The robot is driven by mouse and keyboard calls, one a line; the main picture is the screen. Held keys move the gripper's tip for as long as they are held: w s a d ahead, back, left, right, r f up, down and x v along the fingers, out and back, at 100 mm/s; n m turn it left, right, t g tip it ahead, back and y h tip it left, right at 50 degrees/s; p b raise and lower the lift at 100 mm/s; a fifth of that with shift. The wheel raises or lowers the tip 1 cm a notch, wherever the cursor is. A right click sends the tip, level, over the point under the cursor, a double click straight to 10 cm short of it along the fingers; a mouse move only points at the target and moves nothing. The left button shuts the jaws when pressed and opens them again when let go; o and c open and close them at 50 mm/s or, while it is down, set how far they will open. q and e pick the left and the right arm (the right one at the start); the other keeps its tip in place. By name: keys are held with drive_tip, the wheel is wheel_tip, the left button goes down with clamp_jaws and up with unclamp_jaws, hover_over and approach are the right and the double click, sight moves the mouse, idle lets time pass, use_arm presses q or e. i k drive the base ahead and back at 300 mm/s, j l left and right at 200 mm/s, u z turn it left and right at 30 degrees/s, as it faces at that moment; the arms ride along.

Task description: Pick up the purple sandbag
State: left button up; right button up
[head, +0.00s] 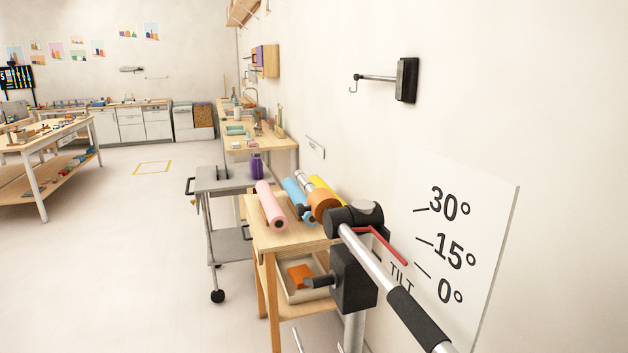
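A small dark purple object (257,166) stands upright on the back right of the grey metal cart (212,181), by the wall. It is the likeliest match for the purple sandbag, but it is too small to tell for sure. Its lower edge is close to the pink roll in front. Neither of my grippers is in view.
A wooden stand (293,241) with a pink roll (270,206) and other rolls is in front of the cart. A tripod-like head with a long handle (378,269) juts out at the right. The floor (130,250) to the left is clear.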

sight(256, 164)
drive_tip(key=j+u, duration=0.1)
drive_tip(key=u, duration=2.35)
drive_tip(key=i+z, duration=0.25)
drive_tip(key=i, duration=0.15)
drive_tip(key=i+j+z, duration=0.25)
drive_tip(key=i, duration=0.15)
drive_tip(key=i+j+z, duration=0.25)
drive_tip(key=i, duration=0.15)
drive_tip(key=i+l+z, duration=0.35)
drive_tip(key=i, duration=0.2)
drive_tip(key=i+z, duration=0.4)
drive_tip(key=i, duration=0.15)
drive_tip(key=i+z, duration=0.35)
drive_tip(key=i, duration=0.25)
drive_tip(key=i+u, duration=0.2)
drive_tip(key=i, duration=0.5)
drive_tip(key=i+u, duration=0.2)
drive_tip(key=i, duration=0.5)
drive_tip(key=i+l+u, duration=0.2)
drive_tip(key=i, duration=0.5)
drive_tip(key=i+z, duration=0.2)
drive_tip(key=i, duration=2)
drive_tip(key=i+j+z, duration=0.1)
drive_tip(key=i+z, duration=0.25)
drive_tip(key=i+j+z, duration=0.15)
drive_tip(key=z, duration=0.25)
drive_tip(key=i+j+z, duration=0.35)
